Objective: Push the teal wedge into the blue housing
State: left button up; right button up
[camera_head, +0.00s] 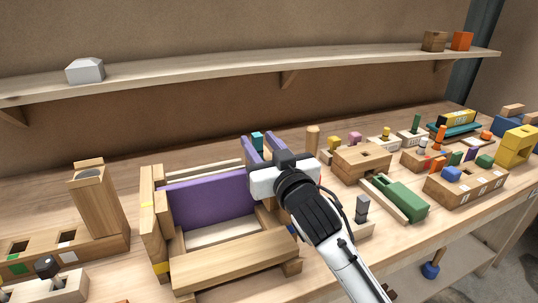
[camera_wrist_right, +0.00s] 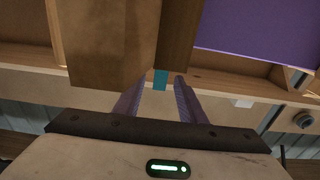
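A small teal piece (camera_head: 257,139), which looks like the wedge, shows between the fingertips of my right gripper (camera_head: 258,143) behind the wooden frame. In the right wrist view the teal piece (camera_wrist_right: 160,79) appears beyond the fingers, with gaps on both sides. The right gripper (camera_wrist_right: 162,80) is open; its purple-blue fingers are apart. Most of the teal piece is hidden. I cannot pick out the blue housing for certain; a small blue part (camera_head: 293,230) shows beside the frame, mostly covered by my arm. My left gripper is not in view.
A wooden frame with a purple panel (camera_head: 207,197) stands left of my right gripper. A tall wooden block (camera_head: 101,203) stands further left. Wooden blocks (camera_head: 360,161) and a green piece (camera_head: 403,198) crowd the right side. A shelf (camera_head: 200,74) runs above.

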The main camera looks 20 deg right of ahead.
jog(key=s, duration=0.8)
jog(key=shift+s+d+b, duration=0.15)
jog(key=shift+s+b, duration=0.2)
jog(key=shift+f, duration=0.15)
